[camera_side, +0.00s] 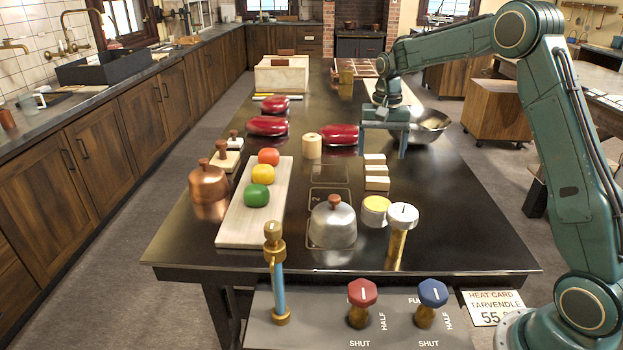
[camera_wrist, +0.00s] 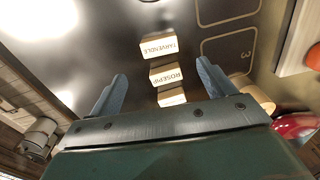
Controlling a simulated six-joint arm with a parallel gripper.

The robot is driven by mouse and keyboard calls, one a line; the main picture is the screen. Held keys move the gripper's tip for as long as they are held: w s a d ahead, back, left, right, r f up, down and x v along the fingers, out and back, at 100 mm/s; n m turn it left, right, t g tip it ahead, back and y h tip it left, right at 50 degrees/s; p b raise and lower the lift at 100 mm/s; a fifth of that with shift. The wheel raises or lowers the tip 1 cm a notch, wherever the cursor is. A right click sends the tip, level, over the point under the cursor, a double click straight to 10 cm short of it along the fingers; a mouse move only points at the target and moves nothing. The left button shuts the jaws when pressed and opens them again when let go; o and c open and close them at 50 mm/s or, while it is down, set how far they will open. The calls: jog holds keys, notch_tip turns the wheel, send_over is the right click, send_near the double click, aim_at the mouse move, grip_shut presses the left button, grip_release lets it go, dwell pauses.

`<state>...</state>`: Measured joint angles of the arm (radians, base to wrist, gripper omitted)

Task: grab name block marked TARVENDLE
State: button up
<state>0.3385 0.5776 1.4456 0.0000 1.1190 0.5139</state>
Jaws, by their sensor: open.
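Three pale name blocks stand in a row on the dark table. In the wrist view the TARVENDLE block (camera_wrist: 158,47) is the farthest from my palm, its lettering upside down. The ROSEPIF block (camera_wrist: 165,76) is in the middle, and a third block (camera_wrist: 171,97), its label not readable, is closest to my palm. In the side view the TARVENDLE block (camera_side: 377,183) seems to be the nearest of the row. My gripper (camera_side: 383,145) is open and empty, behind and above the row. In the wrist view its fingers (camera_wrist: 160,73) point toward the blocks, spread on either side.
A wooden cylinder (camera_side: 312,146) and a red oval lidded dish (camera_side: 339,135) stand left of the blocks. A metal bowl (camera_side: 430,125) is at the right. A yellow-topped tin (camera_side: 375,211), a white-topped brass knob (camera_side: 402,220) and a steel dome (camera_side: 333,225) stand in front.

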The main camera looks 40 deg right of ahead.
aim_at(378, 178)
jog(key=shift+f, duration=1.8)
jog(key=shift+a+f, duration=0.1)
jog(key=shift+f, duration=2.5)
jog(key=c, duration=1.1)
